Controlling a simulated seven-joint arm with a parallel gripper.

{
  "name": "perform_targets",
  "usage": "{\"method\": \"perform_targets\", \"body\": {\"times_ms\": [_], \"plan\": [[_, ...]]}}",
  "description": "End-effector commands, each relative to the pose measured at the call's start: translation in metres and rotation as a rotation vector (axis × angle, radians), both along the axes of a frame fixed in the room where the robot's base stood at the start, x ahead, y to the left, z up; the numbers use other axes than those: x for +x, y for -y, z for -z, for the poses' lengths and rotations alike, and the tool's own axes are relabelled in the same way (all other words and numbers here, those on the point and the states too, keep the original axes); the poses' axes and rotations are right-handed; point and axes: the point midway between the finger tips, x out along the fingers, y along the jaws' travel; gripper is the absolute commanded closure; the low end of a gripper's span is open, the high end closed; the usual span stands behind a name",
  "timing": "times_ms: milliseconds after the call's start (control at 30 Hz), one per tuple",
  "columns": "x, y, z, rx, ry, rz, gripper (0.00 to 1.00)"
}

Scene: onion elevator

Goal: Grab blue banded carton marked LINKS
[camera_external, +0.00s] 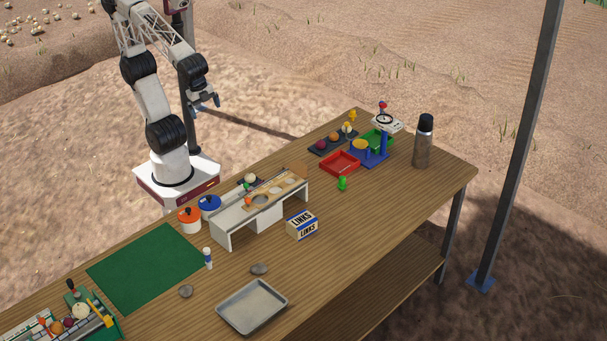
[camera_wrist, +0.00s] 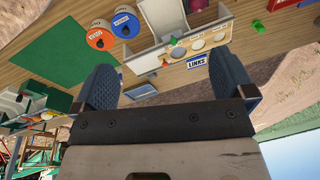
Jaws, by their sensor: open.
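The carton marked LINKS (camera_external: 301,225) is a small white and cream box with blue bands. It sits on the wooden table in front of the right part of a white stand. In the wrist view the carton (camera_wrist: 197,61) shows near the middle right, close to the right finger in the picture but well beyond it. My gripper (camera_external: 208,102) is raised behind the table, far from the carton. In the wrist view my gripper (camera_wrist: 165,82) has its two blue fingers wide apart with nothing between them.
The white stand (camera_external: 234,222) lies between my arm and the carton. Orange (camera_external: 190,220) and blue (camera_external: 208,206) pots stand at its left. A metal tray (camera_external: 251,306), grey stones and a green figure (camera_external: 342,184) are nearby. A tall flask (camera_external: 424,142) stands at the right. Table right of the carton is clear.

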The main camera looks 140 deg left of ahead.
Motion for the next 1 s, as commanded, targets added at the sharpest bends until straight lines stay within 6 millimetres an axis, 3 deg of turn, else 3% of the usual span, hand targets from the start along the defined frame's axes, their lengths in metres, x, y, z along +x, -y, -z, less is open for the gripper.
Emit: {"method": "perform_targets", "body": {"times_ms": [533,1000], "plan": [[0.119,-0.021,-0.019,0.330,-0.223,0.384,0.00],[0.233,-0.025,-0.021,0.600,-0.452,0.694,0.00]]}}
